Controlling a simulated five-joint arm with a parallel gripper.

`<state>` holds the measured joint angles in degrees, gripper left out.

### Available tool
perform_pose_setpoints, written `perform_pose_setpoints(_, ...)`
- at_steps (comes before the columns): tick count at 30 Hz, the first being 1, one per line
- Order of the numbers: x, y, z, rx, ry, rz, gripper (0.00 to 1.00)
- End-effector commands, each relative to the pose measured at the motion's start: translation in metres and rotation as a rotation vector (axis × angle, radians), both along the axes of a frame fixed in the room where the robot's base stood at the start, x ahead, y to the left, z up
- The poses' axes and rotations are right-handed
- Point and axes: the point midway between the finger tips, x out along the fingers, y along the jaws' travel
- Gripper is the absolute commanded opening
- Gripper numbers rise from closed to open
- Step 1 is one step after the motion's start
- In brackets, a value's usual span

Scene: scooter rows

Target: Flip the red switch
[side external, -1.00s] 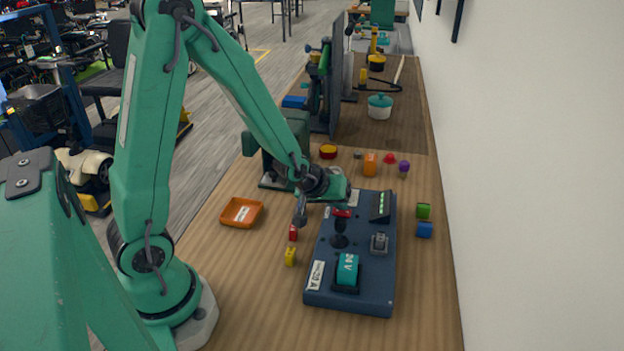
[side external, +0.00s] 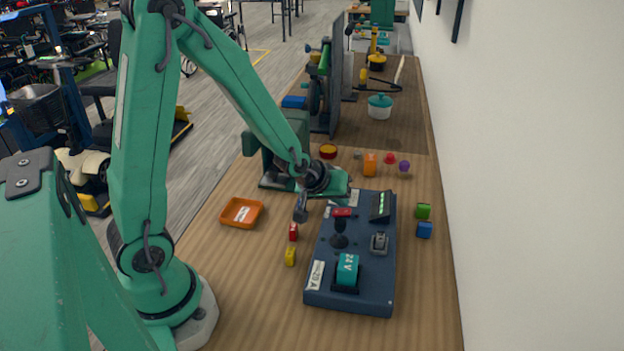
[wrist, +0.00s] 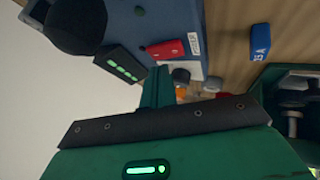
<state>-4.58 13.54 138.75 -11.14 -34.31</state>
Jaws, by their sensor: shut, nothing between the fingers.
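The red switch (side external: 342,212) sits near the far end of the dark blue panel (side external: 375,293). In the wrist view the red switch (wrist: 167,49) lies beside a white label with lettering. My gripper (side external: 343,186) is shut and empty, just beyond the switch over the panel's far edge. A gap shows between it and the switch. In the wrist view its green jaw with a dark edge (wrist: 165,122) fills the lower part, below the switch. I cannot tell which way the switch is set.
The panel also carries a black knob (side external: 339,240), a grey switch (side external: 379,242), a teal 24 V switch (side external: 347,269) and a block with lit green lights (side external: 381,205). Small coloured blocks and an orange tray (side external: 241,213) lie around it. A wall stands at right.

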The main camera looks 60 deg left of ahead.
Motion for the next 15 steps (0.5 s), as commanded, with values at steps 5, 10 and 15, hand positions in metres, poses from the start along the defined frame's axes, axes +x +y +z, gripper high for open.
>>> perform_pose_setpoints(5,0.0,0.0,0.0,0.0,0.0,0.0,0.0)
perform_pose_setpoints(10,0.0,0.0,0.003,-0.001,-0.001,-0.001,0.0)
perform_pose_setpoints(15,0.002,-0.002,0.012,-0.002,-0.002,-0.002,0.0)
